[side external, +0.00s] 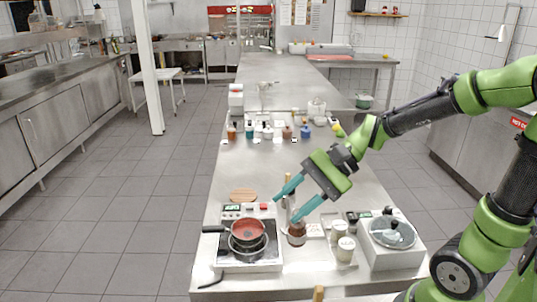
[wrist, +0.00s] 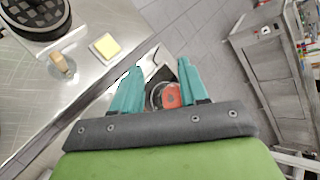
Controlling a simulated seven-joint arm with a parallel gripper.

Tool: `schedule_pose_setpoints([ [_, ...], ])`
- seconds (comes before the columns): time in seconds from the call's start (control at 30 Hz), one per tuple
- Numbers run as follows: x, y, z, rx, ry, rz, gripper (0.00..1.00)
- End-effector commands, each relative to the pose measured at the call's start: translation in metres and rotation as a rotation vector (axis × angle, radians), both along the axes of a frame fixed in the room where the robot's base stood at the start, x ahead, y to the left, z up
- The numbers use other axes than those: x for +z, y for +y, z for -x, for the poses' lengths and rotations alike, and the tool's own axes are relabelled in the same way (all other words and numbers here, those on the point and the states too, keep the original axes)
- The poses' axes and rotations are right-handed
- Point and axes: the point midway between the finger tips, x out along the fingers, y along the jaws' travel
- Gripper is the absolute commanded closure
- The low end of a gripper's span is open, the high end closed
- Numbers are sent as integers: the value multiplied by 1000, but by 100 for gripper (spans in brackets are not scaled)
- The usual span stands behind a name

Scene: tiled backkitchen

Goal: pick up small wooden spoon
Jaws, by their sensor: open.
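I cannot make out a small wooden spoon for certain. In the side view a short tan wooden piece (side external: 318,293) shows at the bottom edge of the frame, mostly cut off. In the wrist view a small tan wooden piece (wrist: 60,62) is on the steel surface at the left; I cannot tell whether they are the same thing. My gripper (side external: 287,206) is open, its teal fingers apart and pointing down-left over the counter, right of the red pan. In the wrist view the open fingers (wrist: 159,66) show nothing held between them.
A red pan (side external: 248,234) sits on a cooker at the front left, with an oval wooden board (side external: 242,195) behind it. A brown jar (side external: 296,240) is close below my fingers. Pale jars (side external: 346,249) and a lidded pot (side external: 392,234) stand to the right.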

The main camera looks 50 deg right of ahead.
Motion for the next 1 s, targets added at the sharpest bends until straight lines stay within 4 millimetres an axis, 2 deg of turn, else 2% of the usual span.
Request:
schedule_pose_setpoints([
  [0.03,-4,-8,-19,-98,55,-135,56],
  [0.17,-6,-45,-72,-375,119,-481,56],
  [0.27,-16,-93,-107,-604,121,-717,56],
  [0.3,-22,-115,-118,-692,111,-797,56],
  [0.4,-39,-166,-133,-884,76,-954,56],
  [0.53,-56,-212,-139,-1049,26,-1069,56],
  [0.6,-62,-225,-139,-1092,11,-1096,56],
  [0.7,-72,-231,-139,-1117,3,-1111,56],
  [1.0,-120,-230,-139,-1115,4,-1109,56],
])
